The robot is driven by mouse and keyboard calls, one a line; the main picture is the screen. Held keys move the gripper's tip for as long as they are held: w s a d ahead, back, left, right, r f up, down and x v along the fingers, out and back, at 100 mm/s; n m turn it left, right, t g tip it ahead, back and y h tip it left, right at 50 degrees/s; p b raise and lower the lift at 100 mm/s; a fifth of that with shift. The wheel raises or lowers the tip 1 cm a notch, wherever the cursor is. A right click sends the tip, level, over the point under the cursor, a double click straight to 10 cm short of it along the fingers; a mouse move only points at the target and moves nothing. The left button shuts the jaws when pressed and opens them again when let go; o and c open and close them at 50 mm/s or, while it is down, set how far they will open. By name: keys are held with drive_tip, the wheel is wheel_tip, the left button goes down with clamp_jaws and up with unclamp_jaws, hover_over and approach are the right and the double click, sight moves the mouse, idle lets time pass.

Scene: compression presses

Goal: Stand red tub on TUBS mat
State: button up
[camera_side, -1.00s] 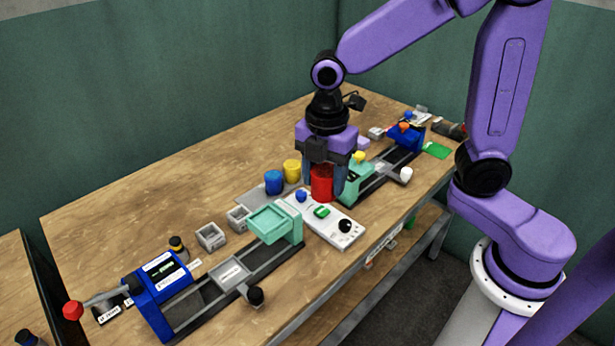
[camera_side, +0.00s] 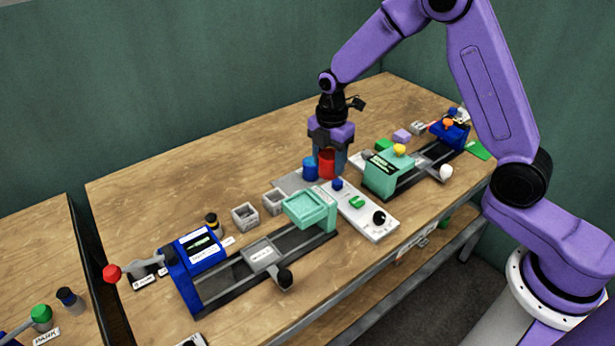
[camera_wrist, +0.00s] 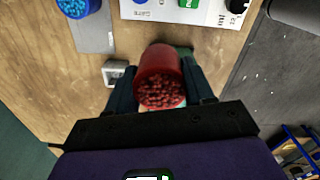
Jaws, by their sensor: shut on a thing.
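The red tub (camera_side: 327,163) is held upright between the fingers of my gripper (camera_side: 329,160). In the wrist view my gripper (camera_wrist: 161,90) is shut on the red tub (camera_wrist: 160,68), and red granules show in it. A grey mat (camera_side: 288,183) lies left of the red tub, and a blue tub (camera_side: 310,169) stands on its far part. The mat (camera_wrist: 95,40) and blue tub (camera_wrist: 78,6) also show in the wrist view. No lettering is readable on the mat. I cannot tell the red tub's exact height above the table.
A white control panel (camera_side: 372,216) with knobs lies just right of the mat. A mint press (camera_side: 309,207) and small grey boxes (camera_side: 245,216) are to the front left. Another press (camera_side: 388,172) stands to the right. The back left of the table is clear.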

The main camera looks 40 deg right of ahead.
drive_tip(key=w+f, duration=0.3)
drive_tip(key=w, duration=0.1)
drive_tip(key=w+a+f, duration=0.1)
drive_tip(key=w+f, duration=0.2)
drive_tip(key=w, duration=0.2)
drive_tip(key=w+a+f, duration=0.1)
drive_tip(key=w+f, duration=0.2)
drive_tip(key=w, duration=0.1)
drive_tip(key=shift+w+f, duration=0.25)
drive_tip(key=shift+f, duration=0.1)
drive_tip(key=shift+w+f, duration=0.15)
drive_tip(key=shift+f, duration=1.5)
drive_tip(key=shift+f, duration=0.2)
drive_tip(key=o, duration=1.2)
drive_tip(key=shift+c, duration=0.2)
drive_tip(key=shift+r, duration=0.1)
